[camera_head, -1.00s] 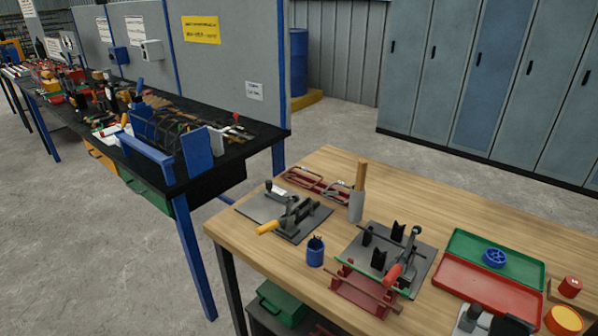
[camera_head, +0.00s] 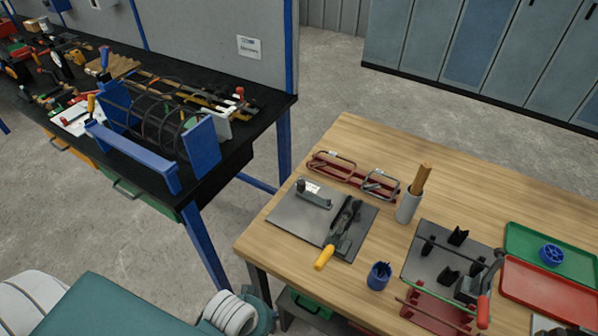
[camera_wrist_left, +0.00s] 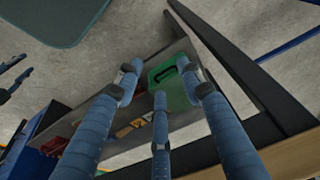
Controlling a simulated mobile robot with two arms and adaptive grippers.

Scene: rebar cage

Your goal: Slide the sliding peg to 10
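No part is clearly readable as the sliding peg, and no number 10 can be read. A grey plate (camera_head: 291,215) on the wooden table carries a dark lever tool with a yellow handle (camera_head: 324,258) and a small grey block with a white label (camera_head: 314,193). A second grey plate (camera_head: 425,262) to its right carries black blocks and a red-handled lever (camera_head: 484,310). My left gripper (camera_wrist_left: 162,88) has its blue fingers spread and empty, above a green box under the table. Blue fingertips at the left edge of the left wrist view may be my right gripper (camera_wrist_left: 14,76).
The wooden table (camera_head: 270,244) also holds red clamps (camera_head: 340,172), a grey cup (camera_head: 407,208), a blue cup (camera_head: 379,276), and green and red trays (camera_head: 550,291). A black bench (camera_head: 245,118) with a rebar cage (camera_head: 155,118) stands left. Concrete floor lies between them.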

